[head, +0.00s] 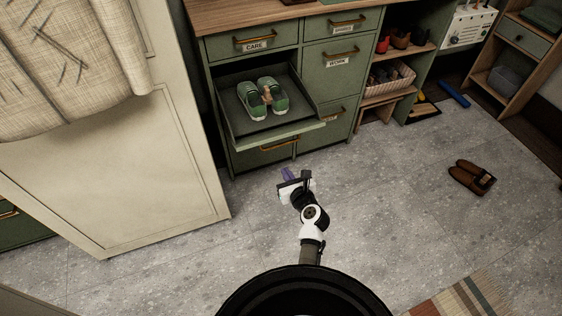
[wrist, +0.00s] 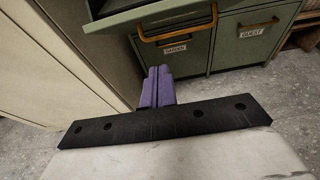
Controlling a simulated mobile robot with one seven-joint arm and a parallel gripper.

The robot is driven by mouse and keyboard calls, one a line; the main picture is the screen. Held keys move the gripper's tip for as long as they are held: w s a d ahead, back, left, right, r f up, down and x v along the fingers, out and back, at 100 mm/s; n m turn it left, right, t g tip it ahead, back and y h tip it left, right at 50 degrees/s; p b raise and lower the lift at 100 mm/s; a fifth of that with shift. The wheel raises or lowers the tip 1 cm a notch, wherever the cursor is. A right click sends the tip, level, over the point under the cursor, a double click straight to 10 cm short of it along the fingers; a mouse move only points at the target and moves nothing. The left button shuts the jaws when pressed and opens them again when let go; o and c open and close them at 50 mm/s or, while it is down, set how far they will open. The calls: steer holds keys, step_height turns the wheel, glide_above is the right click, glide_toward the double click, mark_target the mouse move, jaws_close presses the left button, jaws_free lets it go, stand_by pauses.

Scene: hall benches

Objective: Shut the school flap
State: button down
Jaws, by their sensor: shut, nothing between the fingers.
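An open flap (head: 277,134) sticks out of the green cabinet's left column, lowered to near level, below the front labelled CARE. A pair of green shoes (head: 263,98) rests inside, on the dark surface behind it. Its own label is not in sight, so I cannot confirm it reads SCHOOL. My gripper (head: 288,174) is in front of the cabinet, low and apart from the flap. Its purple fingers (wrist: 157,88) are shut together and empty. In the wrist view the flap's edge (wrist: 150,14) crosses the top, beyond the fingertips.
Closed fronts include CARE (head: 252,38) and WORK (head: 337,66). A tall cream panel (head: 120,165) stands close on the left. Brown shoes (head: 472,177) lie on the floor at right, and a striped rug (head: 462,301) lies at front right. The grey floor between is clear.

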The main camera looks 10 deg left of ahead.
glide_toward(275, 146)
steer(key=w+a+f, duration=0.2)
steer(key=a+f, duration=0.1)
steer(key=shift+w+a+r+p, duration=0.15)
steer(key=shift+w+r, duration=0.05)
steer(key=shift+r, duration=0.5)
steer(key=shift+w+a+r+p, duration=0.15)
steer(key=shift+w+a+r, duration=0.05)
steer(key=shift+r, duration=0.5)
steer(key=shift+w+a+r+p, duration=0.15)
steer(key=shift+w+r, duration=0.05)
steer(key=shift+r, duration=0.5)
steer(key=w+a+r+p, duration=0.5)
steer(key=w+r+p, duration=0.2)
steer(key=r+p, duration=0.4)
steer(key=w+a+r+b, duration=0.1)
steer(key=w+a+r, duration=0.2)
steer(key=w, duration=0.3)
steer(key=w+a+r+b, duration=0.1)
steer(key=w+a+r, duration=0.3)
steer(key=w+a, duration=0.2)
steer(key=shift+w+r, duration=0.3)
steer(key=shift+w, duration=0.45)
